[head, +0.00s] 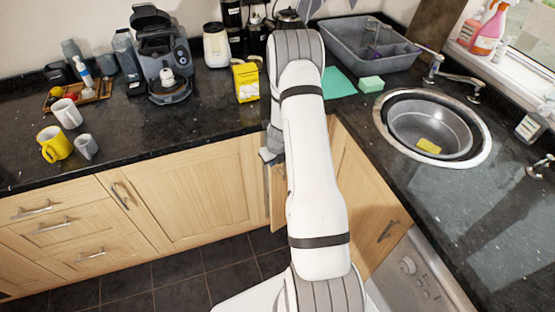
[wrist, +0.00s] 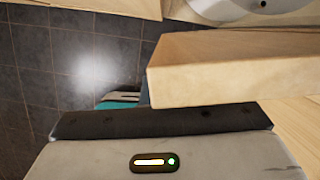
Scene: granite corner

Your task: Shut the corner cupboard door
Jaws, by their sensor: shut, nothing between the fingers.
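The corner cupboard door is a pale wood panel that stands out from the corner and shows as a narrow strip (head: 278,200) left of my arm in the head view. My arm hides much of it, so how far open it stands is hard to tell. In the wrist view a thick wooden edge (wrist: 235,70), likely this door's, lies close in front of my gripper. My gripper (head: 268,155) is shut and empty at the cupboard front, beside the door's upper part. Whether it touches the door cannot be told.
Drawers (head: 50,225) and a closed cupboard (head: 195,195) line the left. The dark worktop (head: 200,120) overhangs them. Tiled floor (head: 185,265) is clear in front.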

